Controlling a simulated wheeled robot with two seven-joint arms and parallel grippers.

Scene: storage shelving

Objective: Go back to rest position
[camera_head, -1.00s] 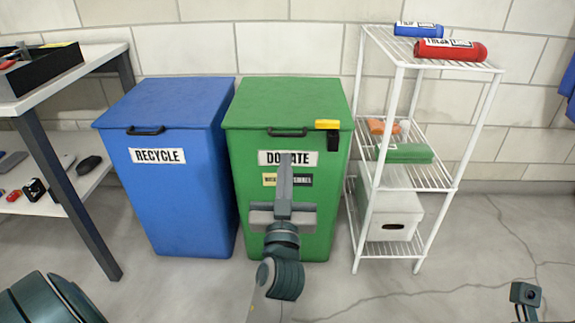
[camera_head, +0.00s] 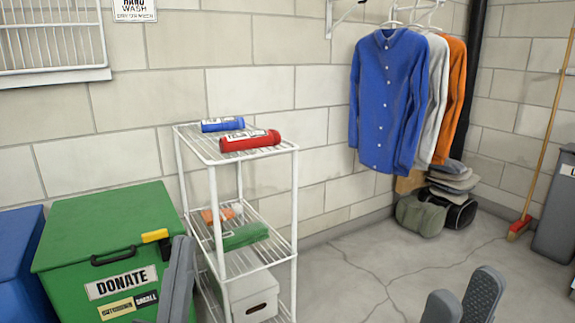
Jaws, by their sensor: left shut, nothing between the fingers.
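My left gripper (camera_head: 178,275) is at the lower left, in front of the right side of the green bin. Its grey fingers are together with nothing between them. My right gripper (camera_head: 464,298) shows at the bottom right, above the floor. Its two fingers stand apart, with nothing seen between them. Most of both arms is outside the picture.
The green DONATE bin (camera_head: 107,225) and blue bin (camera_head: 22,262) are at left. Shirts (camera_head: 388,100) hang at right.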

